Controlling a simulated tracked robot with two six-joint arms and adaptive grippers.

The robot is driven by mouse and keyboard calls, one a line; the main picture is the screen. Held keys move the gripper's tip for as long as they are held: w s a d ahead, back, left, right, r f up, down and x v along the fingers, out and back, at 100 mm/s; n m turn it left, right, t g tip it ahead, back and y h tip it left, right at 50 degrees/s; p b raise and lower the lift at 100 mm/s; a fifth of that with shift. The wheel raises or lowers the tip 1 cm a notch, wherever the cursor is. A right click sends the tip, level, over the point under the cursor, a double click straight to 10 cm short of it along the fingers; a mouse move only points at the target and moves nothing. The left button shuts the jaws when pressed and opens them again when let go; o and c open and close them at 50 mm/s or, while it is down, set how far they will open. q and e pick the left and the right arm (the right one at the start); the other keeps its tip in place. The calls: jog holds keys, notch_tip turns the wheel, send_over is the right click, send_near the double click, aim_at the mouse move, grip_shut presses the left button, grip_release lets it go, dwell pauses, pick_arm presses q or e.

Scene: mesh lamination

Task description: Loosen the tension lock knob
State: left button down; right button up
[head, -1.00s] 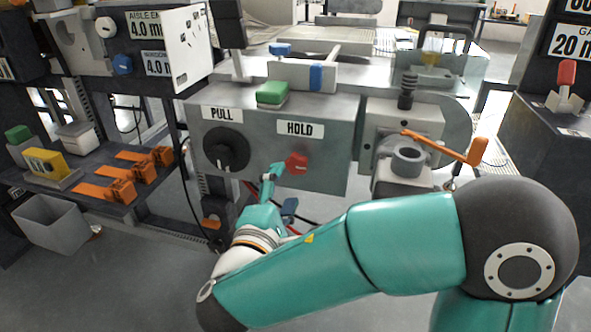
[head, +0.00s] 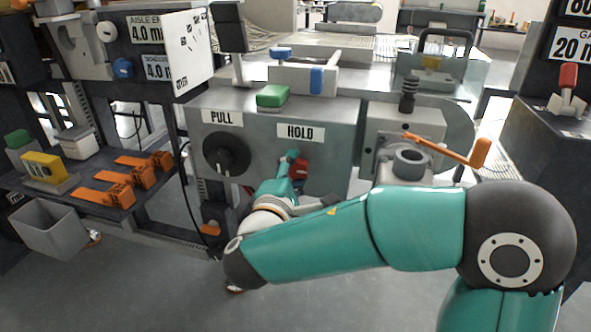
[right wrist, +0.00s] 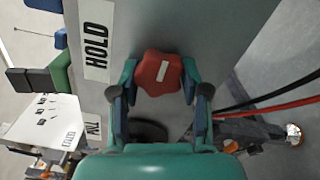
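The red lobed knob (head: 300,170) sits on the grey panel below the HOLD label. It also shows in the right wrist view (right wrist: 160,73), with a white bar mark on its face. My right gripper (head: 291,163) is at the knob, reaching up from the lower left in the head view. In the right wrist view its two fingertips (right wrist: 159,84) stand on either side of the knob, very close to it. The fingers are spread; I cannot tell whether they touch it. My left gripper is not in view.
A black dial (head: 227,154) under the PULL label is left of the knob. A green button block (head: 273,96) is above. An orange crank handle (head: 480,153) juts out at right. Red and black cables (right wrist: 268,97) hang near the knob.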

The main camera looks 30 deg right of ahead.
jog(key=shift+d, duration=0.1)
jog(key=c, duration=0.6)
jog(key=shift+o, duration=0.2)
jog(key=shift+n, duration=0.3)
jog(key=n+p, duration=0.2)
jog(key=shift+f+n, duration=0.1)
jog(key=shift+n, duration=0.2)
jog(key=n+p, duration=0.2)
jog(key=n, duration=0.1)
jog(key=shift+s+n, duration=0.1)
jog(key=shift+n, duration=0.3)
jog(key=n+p, duration=0.5)
jog(key=n, duration=0.1)
jog(key=shift+s+f+n+p, duration=0.1)
jog(key=shift+f+n+p, duration=0.05)
jog(key=shift+n+p, duration=2.1)
jog(key=shift+n, duration=0.35)
